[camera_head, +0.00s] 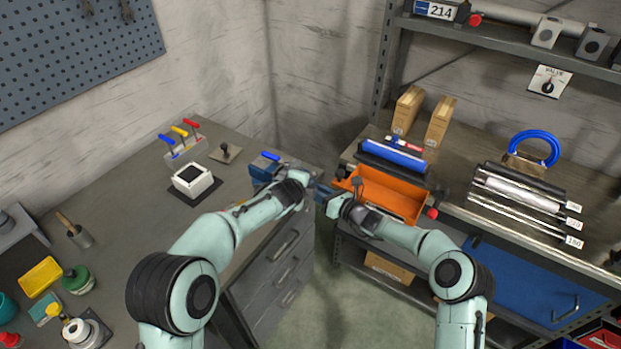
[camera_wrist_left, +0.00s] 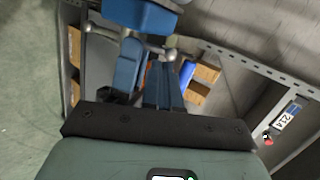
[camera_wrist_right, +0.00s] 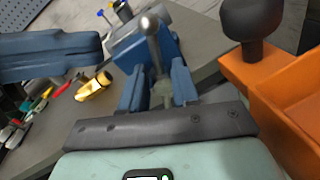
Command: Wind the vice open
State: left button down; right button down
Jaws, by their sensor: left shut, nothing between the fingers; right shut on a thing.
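The blue vice (camera_head: 262,166) sits at the right corner of the left bench. Its body (camera_wrist_left: 142,14) fills the top of the left wrist view, with the silver handle bar (camera_wrist_left: 104,32) and its ball ends below. In the right wrist view, the handle (camera_wrist_right: 152,42) stands in front of the vice body (camera_wrist_right: 133,47). My right gripper (camera_wrist_right: 160,88) is shut on the handle bar, near its lower part. In the head view, my left wrist partly hides the vice.
An orange bin (camera_head: 385,197) on the right bench is close to my right gripper, with a black knob (camera_wrist_right: 252,20) beside it. The left bench holds a white box (camera_head: 193,183) and a rack of coloured-handled tools (camera_head: 182,143). A floor gap separates the benches.

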aim_at(314, 175)
pick_arm(q)
jog(key=shift+w+d+f, duration=0.2)
jog(key=shift+w+d, duration=0.1)
jog(key=shift+w, duration=0.4)
jog(key=shift+w+d+f, duration=0.2)
jog(key=shift+w+d, duration=0.1)
jog(key=shift+w, duration=0.35)
pick_arm(e)
jog(key=shift+a+r, duration=0.15)
jog(key=shift+r, duration=0.1)
pick_arm(q)
jog(key=shift+w+d+f, duration=0.15)
jog(key=shift+w+d, duration=0.15)
jog(key=shift+w, duration=0.25)
pick_arm(e)
jog(key=c, duration=1)
grip_release()
pick_arm(q)
jog(key=shift+a, duration=0.15)
pick_arm(e)
jog(key=shift+o, duration=0.8)
jog(key=shift+a+f, duration=0.1)
jog(key=shift+f, duration=0.05)
